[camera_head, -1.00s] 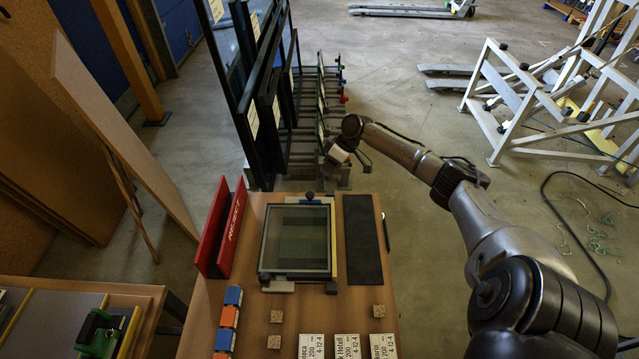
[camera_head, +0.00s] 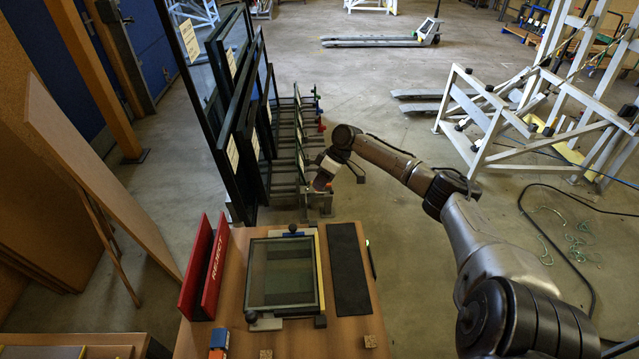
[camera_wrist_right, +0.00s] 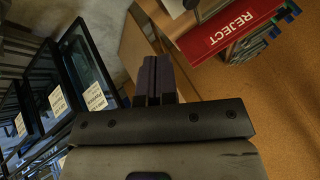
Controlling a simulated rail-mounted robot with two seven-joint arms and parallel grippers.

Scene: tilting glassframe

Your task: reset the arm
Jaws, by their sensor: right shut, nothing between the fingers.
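My right arm reaches in from the right in the head view. Its gripper (camera_head: 322,181) hangs past the far edge of the table, by the near end of the glass rack. In the right wrist view its two dark fingers (camera_wrist_right: 157,78) lie together, with nothing between them. The framed glass panes (camera_head: 240,130) stand upright in the rack to the left of the gripper; the wrist view shows them with paper labels (camera_wrist_right: 95,95). My left arm and gripper are not in view.
The wooden table (camera_head: 235,290) holds a glass pane in a jig (camera_head: 284,273), a black mat (camera_head: 348,270) and red REJECT boards (camera_head: 213,265). Wooden boards (camera_head: 95,170) lean at the left. White metal frames (camera_head: 490,120) stand at the right.

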